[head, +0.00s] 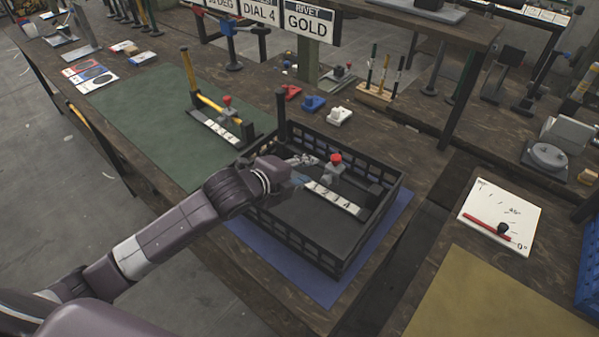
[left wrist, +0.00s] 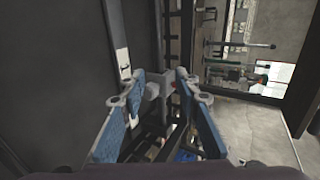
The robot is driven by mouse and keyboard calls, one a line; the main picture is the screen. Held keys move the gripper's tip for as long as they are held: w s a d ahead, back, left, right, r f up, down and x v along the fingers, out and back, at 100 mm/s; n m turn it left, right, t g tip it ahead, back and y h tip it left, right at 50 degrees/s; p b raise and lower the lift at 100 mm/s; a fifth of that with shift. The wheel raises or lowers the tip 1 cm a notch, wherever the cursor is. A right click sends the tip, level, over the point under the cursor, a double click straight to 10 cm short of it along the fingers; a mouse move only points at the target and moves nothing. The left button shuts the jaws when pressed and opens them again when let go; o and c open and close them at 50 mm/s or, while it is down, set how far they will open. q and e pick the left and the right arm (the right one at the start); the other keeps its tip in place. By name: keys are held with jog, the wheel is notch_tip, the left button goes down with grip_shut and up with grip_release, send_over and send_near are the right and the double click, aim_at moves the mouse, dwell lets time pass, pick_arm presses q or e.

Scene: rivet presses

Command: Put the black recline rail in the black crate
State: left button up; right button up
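The black crate (head: 306,251) stands on a blue mat. The black recline rail lies inside it, with a white number strip (head: 333,197) and a grey clamp with a red knob (head: 335,158). Its black post (head: 281,115) rises above the crate's far-left side. My left gripper (head: 306,172) is down over the crate beside the rail's clamp. In the left wrist view its blue-padded fingers (left wrist: 160,92) are spread apart, with the grey clamp (left wrist: 153,90) showing in the gap. I cannot tell whether a finger touches it. My right gripper is out of view.
A yellow rail (head: 189,70) lies on the green mat (head: 135,115) to the left. Red, blue and white blocks (head: 313,103) sit behind the crate.

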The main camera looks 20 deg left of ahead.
pick_arm(q)
jog(key=shift+v, duration=1.45)
